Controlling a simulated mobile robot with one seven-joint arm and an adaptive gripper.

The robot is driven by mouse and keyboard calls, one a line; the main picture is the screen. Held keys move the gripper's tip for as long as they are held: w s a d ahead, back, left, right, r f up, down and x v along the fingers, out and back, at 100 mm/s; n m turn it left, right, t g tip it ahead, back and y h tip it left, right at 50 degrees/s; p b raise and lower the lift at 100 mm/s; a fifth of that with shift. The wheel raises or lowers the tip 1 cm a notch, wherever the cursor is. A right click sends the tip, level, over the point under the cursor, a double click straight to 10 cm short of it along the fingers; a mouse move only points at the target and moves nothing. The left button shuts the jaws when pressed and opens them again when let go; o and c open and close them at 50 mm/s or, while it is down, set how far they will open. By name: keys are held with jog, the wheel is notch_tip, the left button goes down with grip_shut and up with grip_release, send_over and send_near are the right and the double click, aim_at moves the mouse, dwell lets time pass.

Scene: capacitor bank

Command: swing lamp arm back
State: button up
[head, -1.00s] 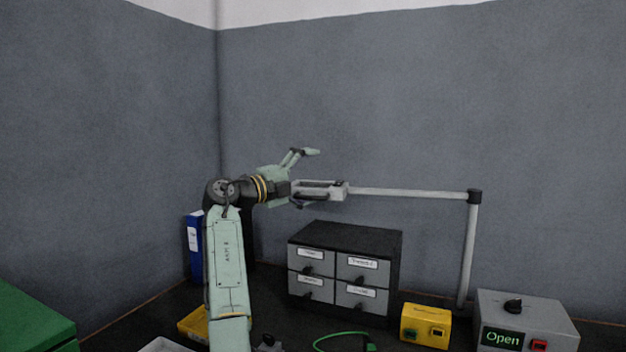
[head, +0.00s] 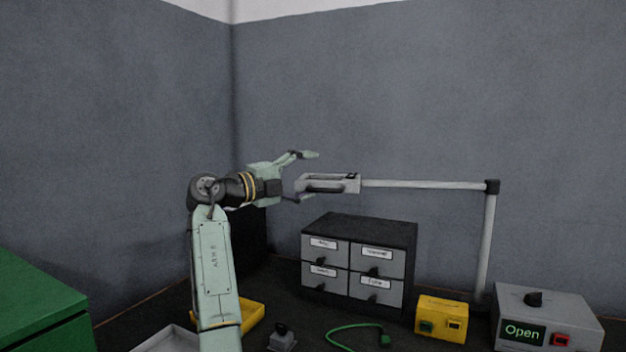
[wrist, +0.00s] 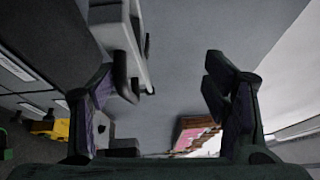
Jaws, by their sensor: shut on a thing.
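The lamp arm is a pale grey tube (head: 430,184) running level from a dark joint (head: 492,187) on an upright post (head: 486,240) to a grey lamp head (head: 347,184) with a dark slot. In the wrist view the lamp head (wrist: 113,14) lies along the left finger of my gripper (wrist: 172,82). The right finger is clear of it, and the exact contact is hidden.
A drawer cabinet (head: 410,245) stands below the lamp head. A yellow box (head: 441,316) and a grey box with a green "Open" display (head: 575,310) stand near the post. A yellow tray (head: 254,312) and green case (head: 40,305) are left. Space above the lamp is free.

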jog(key=a+r, duration=0.1)
jog(key=s+a+r+t, duration=0.1)
jog(key=shift+s+a, duration=0.15)
jog(key=shift+a, duration=0.15)
jog(key=shift+c, duration=0.2)
jog(key=shift+b+v, duration=0.4)
jog(key=shift+v, duration=0.55)
jog(key=c, duration=0.6)
jog(key=shift+s+a+f, duration=0.3)
jog(key=shift+s, duration=0.1)
jog(key=shift+c, duration=0.2)
jog(key=shift+d, duration=0.1)
